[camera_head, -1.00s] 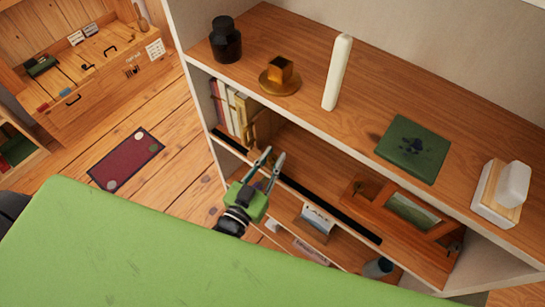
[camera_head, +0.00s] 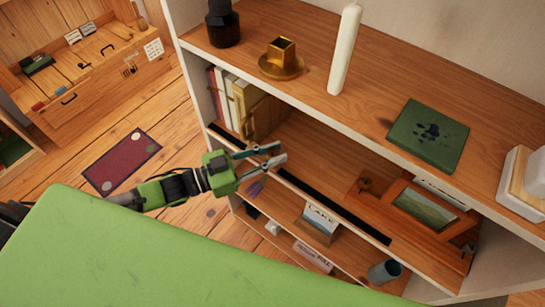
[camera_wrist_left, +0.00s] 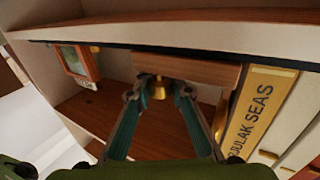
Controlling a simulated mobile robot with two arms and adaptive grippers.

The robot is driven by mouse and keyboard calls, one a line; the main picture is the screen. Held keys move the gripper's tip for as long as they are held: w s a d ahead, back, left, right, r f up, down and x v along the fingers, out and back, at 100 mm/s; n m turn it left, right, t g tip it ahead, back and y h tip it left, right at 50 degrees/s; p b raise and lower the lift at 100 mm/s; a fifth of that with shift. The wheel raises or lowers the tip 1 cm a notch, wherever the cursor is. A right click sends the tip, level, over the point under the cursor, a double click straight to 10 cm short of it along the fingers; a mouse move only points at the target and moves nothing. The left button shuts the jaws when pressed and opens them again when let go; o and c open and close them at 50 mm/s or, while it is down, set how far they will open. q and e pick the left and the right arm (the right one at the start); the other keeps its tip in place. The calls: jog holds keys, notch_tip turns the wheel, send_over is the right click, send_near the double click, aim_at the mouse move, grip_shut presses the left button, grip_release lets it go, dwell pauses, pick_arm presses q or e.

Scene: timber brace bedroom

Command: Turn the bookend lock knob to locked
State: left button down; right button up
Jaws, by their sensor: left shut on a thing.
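The wooden bookend (camera_head: 265,114) stands on the middle shelf, against the right end of a short row of books (camera_head: 232,98). In the left wrist view the bookend's wooden plate (camera_wrist_left: 188,68) is beside a gold book (camera_wrist_left: 260,115). A small brass knob (camera_wrist_left: 158,88) shows between my fingertips. My left gripper (camera_head: 284,152) is at the shelf front, pointing right in the head view. In the left wrist view the gripper (camera_wrist_left: 158,95) has a finger on each side of the knob and is shut on it. Any lock marking is not readable. My right gripper is not in view.
A wooden picture frame (camera_head: 425,208) stands farther right on the same shelf. A black strip (camera_head: 335,207) runs along the shelf edge. The shelf top (camera_head: 310,28) above holds a candle (camera_head: 344,50) and brass holder (camera_head: 281,62). A green bed (camera_head: 180,260) fills the foreground.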

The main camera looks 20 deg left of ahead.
pick_arm(q)
jog(key=shift+m+g+h+b, duration=0.3)
jog(key=shift+m+g, duration=0.1)
jog(key=c, duration=1.8)
grip_release()
jog(key=v, duration=1.2)
